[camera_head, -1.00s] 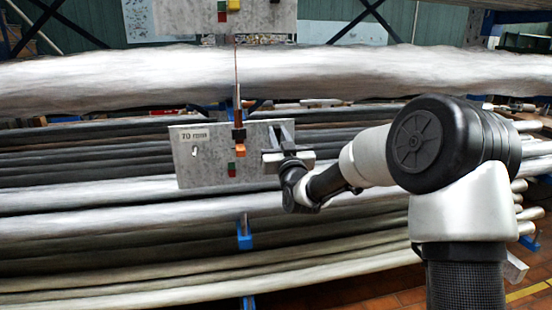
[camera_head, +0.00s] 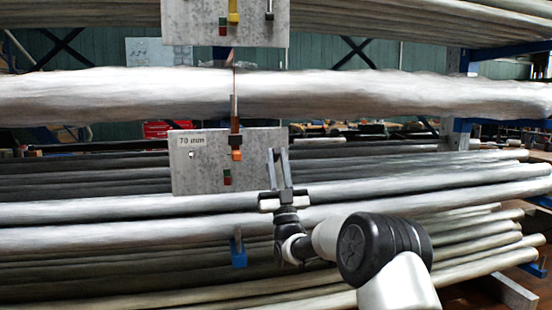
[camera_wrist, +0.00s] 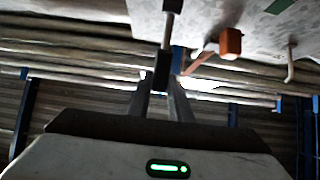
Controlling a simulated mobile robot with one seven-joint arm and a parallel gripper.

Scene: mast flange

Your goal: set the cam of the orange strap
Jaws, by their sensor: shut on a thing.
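The orange block (camera_head: 237,155) hangs below a dark brown piece on the front of the lower grey plate (camera_head: 205,175), marked 70 mm. The orange block also shows in the wrist view (camera_wrist: 230,42), with a brown-orange strip beside it. A grey lever (camera_wrist: 168,28) with a dark end (camera_wrist: 162,72) comes down from the plate in the wrist view. My gripper (camera_head: 278,153) points up at the plate's right part. Its fingers (camera_wrist: 163,85) are closed around the lever's dark end.
An upper plate (camera_head: 195,20) carries a yellow piece (camera_head: 233,12) and a dark-ended lever (camera_head: 269,10). A thick wrapped bundle (camera_head: 90,93) runs between the plates. Long pipes (camera_head: 110,215) fill the rack behind and below. A small hook (camera_wrist: 291,65) sticks out from the lower plate.

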